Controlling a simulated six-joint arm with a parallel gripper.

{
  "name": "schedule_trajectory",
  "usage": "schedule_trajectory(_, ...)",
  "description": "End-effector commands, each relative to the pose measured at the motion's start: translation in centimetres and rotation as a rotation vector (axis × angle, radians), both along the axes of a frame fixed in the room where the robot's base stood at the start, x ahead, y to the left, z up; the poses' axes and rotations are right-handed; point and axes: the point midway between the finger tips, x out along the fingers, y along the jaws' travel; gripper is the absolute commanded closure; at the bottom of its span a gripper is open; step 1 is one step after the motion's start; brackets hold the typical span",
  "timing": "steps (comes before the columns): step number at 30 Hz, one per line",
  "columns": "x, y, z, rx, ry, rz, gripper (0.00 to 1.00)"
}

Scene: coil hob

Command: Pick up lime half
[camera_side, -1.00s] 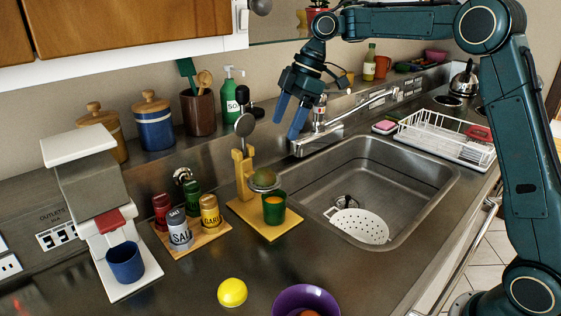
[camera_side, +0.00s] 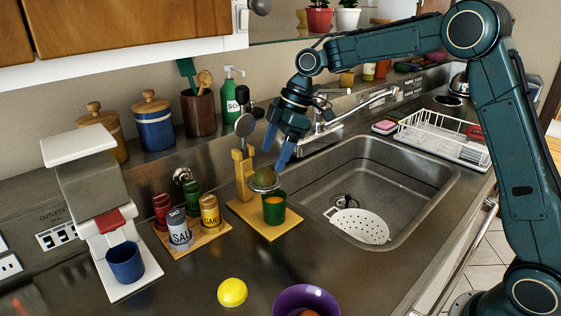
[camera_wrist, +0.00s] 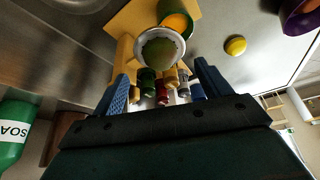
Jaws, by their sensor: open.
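The lime half (camera_side: 264,177) is a dull green dome resting in the round metal cup of the yellow juicer stand (camera_side: 245,205). In the wrist view the lime half (camera_wrist: 160,50) sits in the pale cup, just beyond and between my fingertips. My gripper (camera_side: 275,157) is open and empty, pointing down, with its blue fingers just above the lime half. The wrist view shows the fingers spread apart (camera_wrist: 160,72). A green cup (camera_side: 274,208) with orange content stands on the juicer's base, close beside the metal cup. The underside of the lime half is hidden.
The juicer's raised lever (camera_side: 244,125) stands left of my fingers. Spice jars (camera_side: 179,230) on a wooden board are to the left. A yellow lemon-like piece (camera_side: 232,292) and a purple bowl (camera_side: 306,300) lie in front. The sink (camera_side: 400,180) is at right.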

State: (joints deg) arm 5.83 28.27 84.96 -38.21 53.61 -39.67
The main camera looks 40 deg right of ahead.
Motion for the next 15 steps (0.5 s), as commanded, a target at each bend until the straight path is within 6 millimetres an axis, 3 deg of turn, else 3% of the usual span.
schedule_trajectory(15,0.6,1.7,-4.4,-0.002,0.001,0.002,0.23)
